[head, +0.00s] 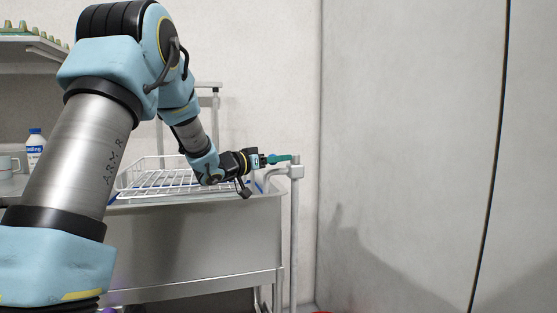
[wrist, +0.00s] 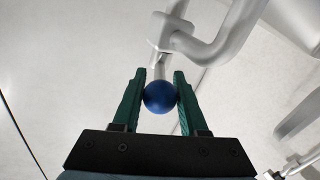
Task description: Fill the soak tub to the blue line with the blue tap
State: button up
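My gripper (head: 289,158) is stretched out to the right end of the steel basin, against a grey pipe fitting (head: 296,172). The knob sits on a stem from a light grey pipe joint (wrist: 163,34). I see no water, no blue line and no inside of a tub.
A white wire rack (head: 150,181) stands on the basin's top. A white bottle with a blue cap (head: 36,147) and a cup (head: 8,166) stand at the left. Egg trays (head: 30,31) lie on a shelf above. A plain wall panel (head: 410,150) fills the right.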

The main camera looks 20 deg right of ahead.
jog(key=o, duration=0.3)
jog(key=shift+o, duration=0.2)
jog(key=v, duration=1)
jog(key=shift+s+a, duration=0.15)
jog(key=shift+a, duration=0.2)
